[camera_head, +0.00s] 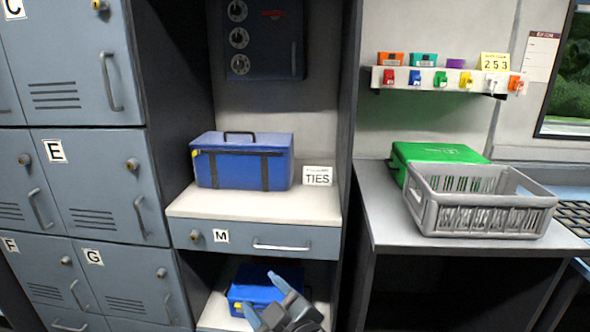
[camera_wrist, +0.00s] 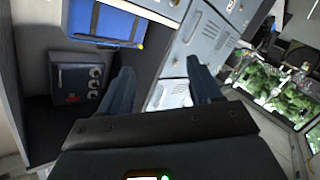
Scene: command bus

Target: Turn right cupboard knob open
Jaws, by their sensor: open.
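Grey-blue cupboard doors with round knobs and bar handles fill the left of the head view. I cannot tell which one the task means by the right cupboard knob. My gripper (camera_head: 264,297) is open at the bottom of the head view, in front of the lower shelf and right of the doors. In the wrist view my gripper (camera_wrist: 160,72) has nothing between its fingers, and cupboard doors (camera_wrist: 212,38) show beyond.
A side table (camera_head: 385,232) with a grey crate (camera_head: 480,222) stands at right.

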